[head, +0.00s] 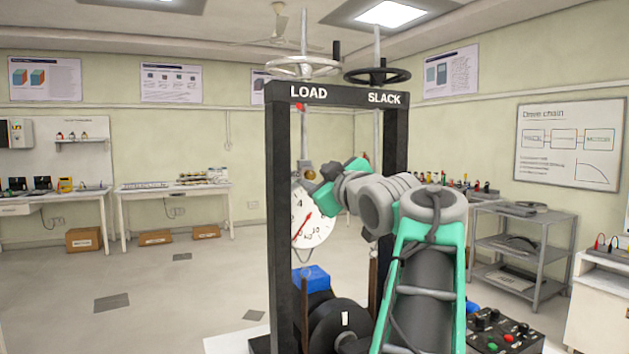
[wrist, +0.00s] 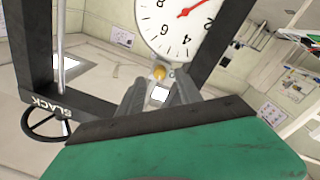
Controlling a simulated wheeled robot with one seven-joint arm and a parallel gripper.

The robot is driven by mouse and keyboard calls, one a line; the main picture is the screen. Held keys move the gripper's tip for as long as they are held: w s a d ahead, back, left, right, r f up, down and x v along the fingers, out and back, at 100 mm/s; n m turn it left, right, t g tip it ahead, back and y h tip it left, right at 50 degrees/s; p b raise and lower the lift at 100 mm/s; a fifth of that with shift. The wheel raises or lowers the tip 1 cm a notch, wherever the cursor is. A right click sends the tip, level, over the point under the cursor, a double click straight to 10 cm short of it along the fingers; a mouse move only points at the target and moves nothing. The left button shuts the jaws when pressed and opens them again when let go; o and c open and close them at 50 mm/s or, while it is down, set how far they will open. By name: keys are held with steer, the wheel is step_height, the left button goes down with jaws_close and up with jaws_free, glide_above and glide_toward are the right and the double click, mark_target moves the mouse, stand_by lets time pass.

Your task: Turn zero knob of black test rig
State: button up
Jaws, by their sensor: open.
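The black test rig (head: 279,190) stands upright in the head view, its top beam marked LOAD and SLACK. A white round dial (head: 308,228) with a red pointer hangs inside its frame. A small brass knob (head: 310,174) sits at the dial's top edge. In the wrist view, which is turned over, the knob (wrist: 159,73) shows just beyond and between my fingertips, beside the dial (wrist: 180,25). My gripper (wrist: 158,85) is open and empty, with bright background between the fingers. In the head view my gripper (head: 318,184) is close to the knob; contact cannot be told.
A white handwheel (head: 302,67) and a black handwheel (head: 377,76) top the rig. A blue block (head: 311,279) and a black drum (head: 338,325) are below the dial. A control box (head: 503,333) lies at lower right. Open floor lies to the left.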

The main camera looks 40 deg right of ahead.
steer(key=v, duration=0.5)
steer(key=shift+s+b, duration=0.1)
steer(key=shift+b, duration=0.25)
steer(key=w+a+f+m+g+y+p, duration=0.2)
steer(key=w+a+f+g+y, duration=0.15)
steer(key=a+f, duration=0.7)
steer(key=w+a+f+m+g+y+p, duration=0.1)
steer(key=w+a+f+g+y+p, duration=0.2)
steer(key=a+f, duration=0.8)
steer(key=s+a+f+g, duration=0.3)
steer(key=s+a+f, duration=0.2)
steer(key=f, duration=0.6)
steer(key=s+a+f+g+p, duration=0.1)
steer(key=s+a+f+g, duration=0.3)
steer(key=s+f, duration=0.5)
step_height(320, 180, down, 4)
steer(key=shift+a+r, duration=0.15)
steer(key=shift+a, duration=0.95)
steer(key=shift+s+g, duration=0.1)
steer(key=shift+g, duration=0.15)
stand_by(1.4)
